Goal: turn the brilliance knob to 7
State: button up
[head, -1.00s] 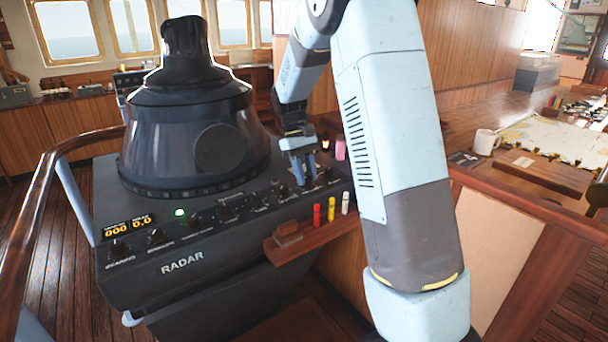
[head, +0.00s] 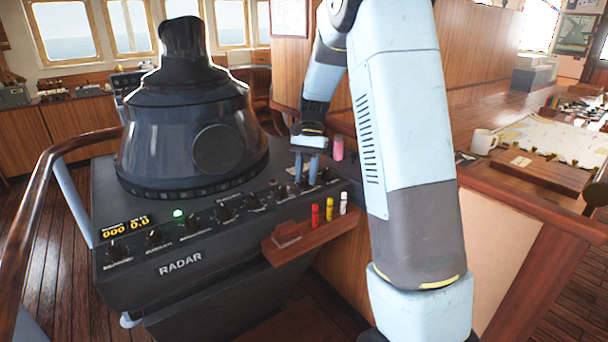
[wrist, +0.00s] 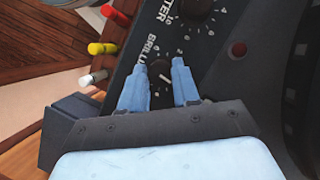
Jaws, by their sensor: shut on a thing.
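The brilliance knob (wrist: 160,71) is a small black dial with a pale mark, partly hidden between my fingers in the wrist view. Part of its label, "BRILLI", and some scale numbers show beside it on the dark radar panel. I cannot read clearly which number the mark meets. My gripper (wrist: 160,88) has its two blue fingers on either side of the knob, shut on it. In the head view my gripper (head: 306,170) points down at the right end of the radar panel's knob row, and its fingers cover the knob there.
Another black knob (wrist: 196,6) and a red button (wrist: 237,48) lie near the fingers. Red, yellow and white markers (head: 329,209) stand in a wooden ledge (head: 300,240). The large radar hood (head: 190,140) rises left of my gripper. A pink cylinder (head: 338,148) stands behind it.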

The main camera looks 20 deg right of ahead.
jog(key=m, duration=0.1)
jog(key=m+t, duration=0.1)
jog(key=m, duration=0.1)
jog(key=m+y, duration=0.1)
jog(key=shift+s+d+m, duration=0.1)
jog(key=shift+s+m, duration=0.15)
jog(key=shift+m, duration=0.05)
jog(key=m+t, duration=0.1)
jog(key=m, duration=0.3)
jog(key=shift+t+y, duration=0.3)
jog(key=shift+t, duration=0.1)
jog(key=o, duration=1)
jog(key=shift+r, duration=0.1)
jog(key=v, duration=1.3)
jog(key=shift+s+d+r, duration=0.1)
jog(key=shift+d+r, duration=0.1)
jog(key=shift+r, duration=0.05)
jog(key=shift+s, duration=0.1)
